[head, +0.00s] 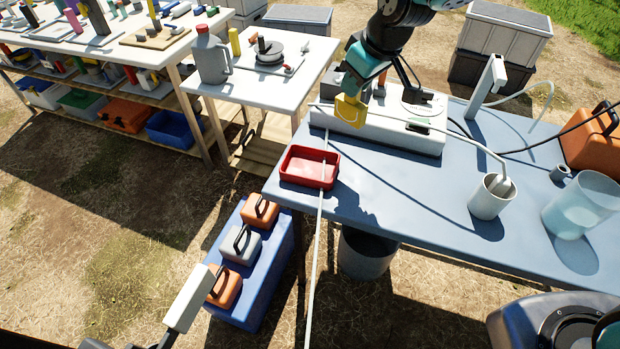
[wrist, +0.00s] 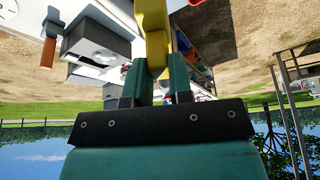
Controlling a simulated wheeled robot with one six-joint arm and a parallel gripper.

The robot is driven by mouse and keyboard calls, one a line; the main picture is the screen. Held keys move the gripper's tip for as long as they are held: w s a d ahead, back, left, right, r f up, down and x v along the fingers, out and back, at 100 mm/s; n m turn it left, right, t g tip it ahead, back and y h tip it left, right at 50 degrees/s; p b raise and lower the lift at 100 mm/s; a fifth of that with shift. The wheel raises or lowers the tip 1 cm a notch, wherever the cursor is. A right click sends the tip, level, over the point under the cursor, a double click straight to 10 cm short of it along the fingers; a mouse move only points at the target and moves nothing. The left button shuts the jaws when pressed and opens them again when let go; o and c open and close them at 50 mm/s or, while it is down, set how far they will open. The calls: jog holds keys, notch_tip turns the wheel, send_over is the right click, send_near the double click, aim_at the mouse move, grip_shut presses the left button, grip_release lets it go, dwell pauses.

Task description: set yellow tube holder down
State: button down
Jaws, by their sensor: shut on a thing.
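The yellow tube holder (head: 349,111) hangs in my gripper (head: 351,94) in the head view, in front of the white box unit on the blue-grey table. In the wrist view, the yellow holder (wrist: 152,30) sits between the two dark green fingers of my gripper (wrist: 156,82). The fingers are shut on it. The holder appears raised; its exact height above the table is hard to tell. A pale thin tube (head: 460,136) runs past or through the holder to a white cup (head: 487,203) at the right.
A red tray (head: 296,168) sits at the table's left corner, with a pale strand across it. The white box unit (head: 400,127) stands behind the holder. A clear beaker (head: 575,212) and orange case (head: 592,145) are at the right. The blue-grey tabletop (head: 400,190) between tray and cup is clear.

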jog(key=s+a+r+n+g+y+b, duration=0.1)
jog(key=s+a+r+n+g+b, duration=0.1)
jog(key=a+r+n, duration=0.5)
jog(key=shift+m, duration=0.7)
jog(key=shift+s+a+f, duration=0.1)
jog(key=shift+a+f, duration=0.15)
jog(key=shift+f, duration=3.1)
jog(key=shift+s+a+f, duration=0.1)
jog(key=shift+a+f, duration=0.1)
jog(key=shift+f, duration=3.15)
jog(key=shift+s+a+f, duration=0.1)
jog(key=shift+a+f, duration=0.15)
jog(key=shift+f, duration=3.1)
jog(key=shift+f, duration=0.15)
jog(key=c, duration=1)
grip_release()
jog(key=v, duration=1.2)
jog(key=shift+r, duration=0.2)
